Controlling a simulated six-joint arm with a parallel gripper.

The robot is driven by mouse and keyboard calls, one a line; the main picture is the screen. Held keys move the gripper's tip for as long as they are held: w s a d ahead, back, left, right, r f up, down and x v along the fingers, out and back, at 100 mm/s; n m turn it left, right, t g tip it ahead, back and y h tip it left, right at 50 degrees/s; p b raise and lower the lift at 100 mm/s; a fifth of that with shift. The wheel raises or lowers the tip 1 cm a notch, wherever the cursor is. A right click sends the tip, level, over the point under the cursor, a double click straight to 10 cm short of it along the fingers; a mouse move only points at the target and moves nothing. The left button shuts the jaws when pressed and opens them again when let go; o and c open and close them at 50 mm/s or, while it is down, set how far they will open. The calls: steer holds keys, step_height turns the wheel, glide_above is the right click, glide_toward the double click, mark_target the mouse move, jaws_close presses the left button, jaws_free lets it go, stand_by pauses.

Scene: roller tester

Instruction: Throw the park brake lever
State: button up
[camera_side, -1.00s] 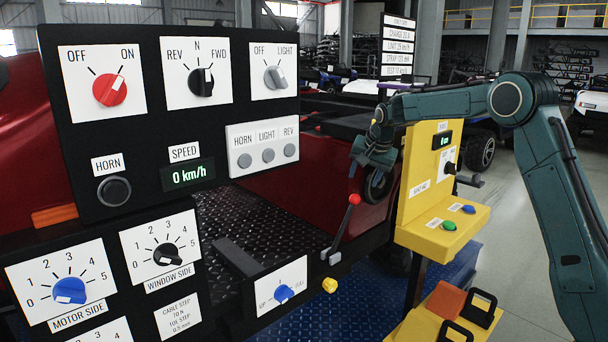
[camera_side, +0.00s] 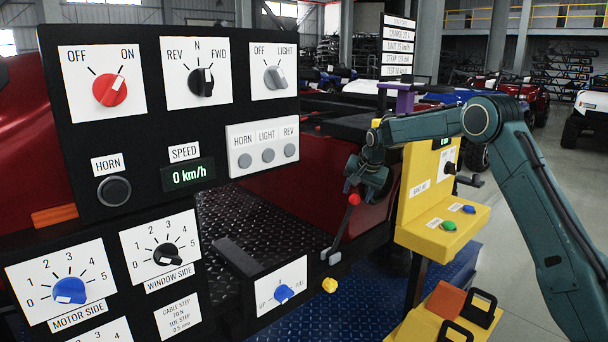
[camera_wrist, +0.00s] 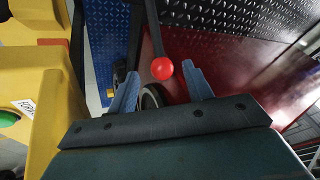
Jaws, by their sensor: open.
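The park brake lever is a dark rod with a red ball knob (camera_side: 354,199), standing tilted in front of the dark red vehicle body in the side view. In the wrist view the red knob (camera_wrist: 162,68) lies between the two blue-grey fingertips, a little beyond them, with the rod running up past it. My gripper (camera_wrist: 160,85) is open and empty. In the side view my gripper (camera_side: 362,180) hangs just above and right of the knob. Whether a finger touches the knob cannot be told.
A yellow control stand (camera_side: 418,185) stands close on the right of my gripper, with green and blue buttons. A black panel (camera_side: 215,108) of switches fills the left. A yellow knob (camera_side: 329,285) sits below the lever. The black diamond-plate floor (camera_side: 222,215) is open.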

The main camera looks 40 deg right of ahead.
mark_target(355, 200)
steer(key=shift+x, duration=3.55)
